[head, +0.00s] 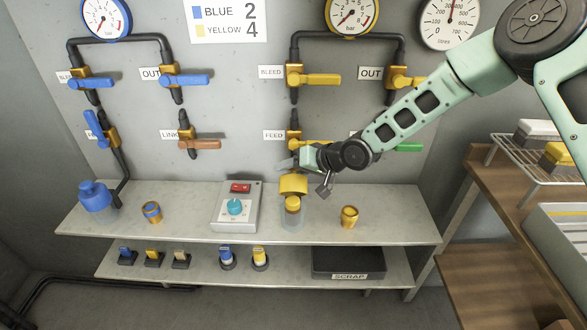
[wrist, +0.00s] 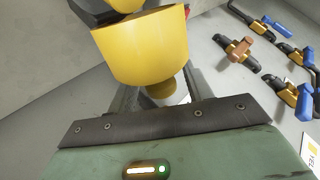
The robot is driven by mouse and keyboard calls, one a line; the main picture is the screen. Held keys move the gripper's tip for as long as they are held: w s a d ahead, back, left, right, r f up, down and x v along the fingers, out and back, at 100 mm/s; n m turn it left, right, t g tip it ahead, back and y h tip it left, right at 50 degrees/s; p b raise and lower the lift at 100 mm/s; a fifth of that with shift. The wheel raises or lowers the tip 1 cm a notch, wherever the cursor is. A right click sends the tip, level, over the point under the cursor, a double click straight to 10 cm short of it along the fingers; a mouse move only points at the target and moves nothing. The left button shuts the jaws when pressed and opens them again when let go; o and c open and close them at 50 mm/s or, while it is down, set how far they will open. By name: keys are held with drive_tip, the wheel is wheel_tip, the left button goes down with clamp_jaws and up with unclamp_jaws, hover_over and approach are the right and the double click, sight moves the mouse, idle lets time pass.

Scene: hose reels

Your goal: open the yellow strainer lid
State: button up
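The yellow strainer lid (head: 293,184) is a wide yellow drum just below my gripper (head: 300,163) in the head view. In the wrist view the lid (wrist: 142,48) fills the top centre, with its small knob (wrist: 161,88) between the fingers of my gripper (wrist: 163,97). The fingers look shut on the knob, though the contact is partly hidden. Directly under the lid stands a greyish clear bowl (head: 292,220) with a yellow piece (head: 292,203) showing at its top. The lid appears raised above the bowl; the exact gap is hard to see.
A control box (head: 236,207) stands left of the bowl, and a small yellow cup (head: 349,216) stands to its right. A blue strainer (head: 95,196) is at the shelf's left. Valves with lever handles line the wall behind. A black scrap bin (head: 348,263) sits on the lower shelf.

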drive_tip(key=v, duration=1.7)
drive_tip(key=shift+d+p, duration=0.2)
drive_tip(key=shift+p, duration=0.15)
drive_tip(key=shift+s+r, duration=0.1)
